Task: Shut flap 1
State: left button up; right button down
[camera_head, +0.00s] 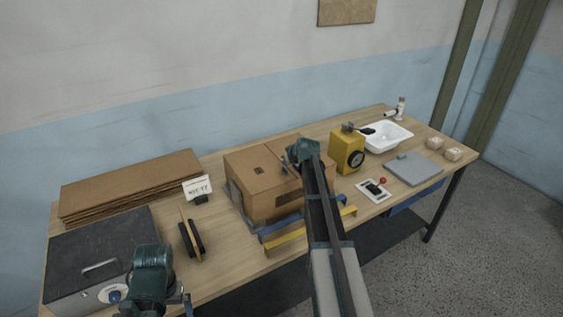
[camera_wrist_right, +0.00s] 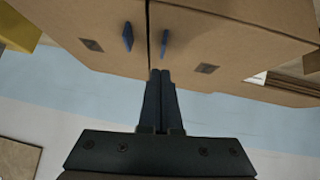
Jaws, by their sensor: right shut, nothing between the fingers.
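A brown cardboard box (camera_head: 262,203) stands in the middle of the workbench. Its top flaps lie about level in the right wrist view, a left one (camera_wrist_right: 85,25) and a right one (camera_wrist_right: 225,40), with a narrow dark seam between them. Each flap bears a small blue tab and a dark patch. No number shows, so I cannot tell which is flap 1. My right gripper (camera_wrist_right: 160,75) is shut and empty, its tips at the seam; contact is unclear. My left gripper is only partly visible at the bottom left in the head view, its fingers unclear.
Blue and yellow bars (camera_head: 285,241) lie before the box. A yellow device (camera_head: 347,150), white basin (camera_head: 390,136) and grey plate (camera_head: 414,168) stand to its right. Left are flat cardboard sheets (camera_head: 130,182), a card sign (camera_head: 197,187) and a dark case (camera_head: 100,245).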

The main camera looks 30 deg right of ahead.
pick_arm(q)
jog(key=shift+f+b, duration=0.85)
jog(key=shift+f, duration=0.3)
pick_arm(e)
jog(key=shift+d+f, duration=0.2)
jog(key=shift+f, duration=0.4)
jog(key=shift+d+f, duration=0.2)
jog(key=shift+f, duration=0.4)
pick_arm(q)
jog(key=shift+r, duration=0.15)
pick_arm(e)
jog(key=shift+r, duration=0.1)
jog(key=shift+r+p, duration=0.55)
jog(key=shift+p, duration=0.15)
notch_tip(320, 180, up, 4)
jog(key=p, duration=0.3)
jog(key=shift+a+f, duration=0.1)
jog(key=shift+f, duration=0.15)
pick_arm(q)
notch_tip(320, 180, up, 11)
jog(key=d+p, duration=0.1)
jog(key=p, duration=0.5)
jog(key=shift+s+d+p, duration=0.2)
jog(key=shift+s+p, duration=0.1)
jog(key=shift+p, duration=0.05)
pick_arm(e)
jog(key=v, duration=0.9)
jog(key=shift+s+d, duration=0.3)
jog(key=shift+d, duration=0.15)
